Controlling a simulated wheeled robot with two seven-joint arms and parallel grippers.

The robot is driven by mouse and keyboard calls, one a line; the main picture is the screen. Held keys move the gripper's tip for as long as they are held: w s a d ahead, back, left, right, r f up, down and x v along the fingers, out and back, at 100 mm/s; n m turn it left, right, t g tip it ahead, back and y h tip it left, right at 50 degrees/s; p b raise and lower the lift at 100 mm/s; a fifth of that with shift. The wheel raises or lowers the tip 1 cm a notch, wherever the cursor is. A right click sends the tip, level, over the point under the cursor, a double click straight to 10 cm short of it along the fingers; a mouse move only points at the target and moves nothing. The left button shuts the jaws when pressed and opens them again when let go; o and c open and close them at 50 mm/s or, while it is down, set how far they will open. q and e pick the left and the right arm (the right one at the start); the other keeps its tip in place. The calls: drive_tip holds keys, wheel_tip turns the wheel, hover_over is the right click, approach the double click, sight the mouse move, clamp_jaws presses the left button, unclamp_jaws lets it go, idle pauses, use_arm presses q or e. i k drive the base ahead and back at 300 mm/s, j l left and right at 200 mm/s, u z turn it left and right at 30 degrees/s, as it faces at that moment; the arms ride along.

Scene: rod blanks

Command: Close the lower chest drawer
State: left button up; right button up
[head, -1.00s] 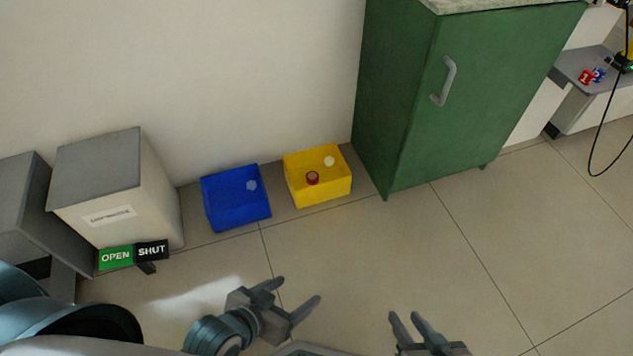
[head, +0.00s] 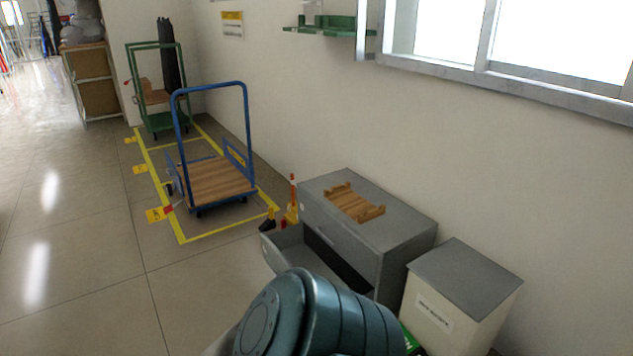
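A grey chest (head: 390,232) stands against the wall at the right of the middle. Its upper drawer front, with a handle, looks shut. Its lower drawer (head: 283,250) is pulled out to the left, and its inside shows dark. My own teal arm link covers the near part of the drawer and the chest's lower front. Neither of my grippers is in this view.
A wooden rack (head: 355,203) lies on the chest top. A white bin with a grey lid (head: 455,300) stands close on the right. A blue trolley (head: 215,180) stands inside yellow floor lines. Open floor (head: 80,250) lies to the left.

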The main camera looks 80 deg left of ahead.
sight(285, 249)
drive_tip(key=u, duration=3)
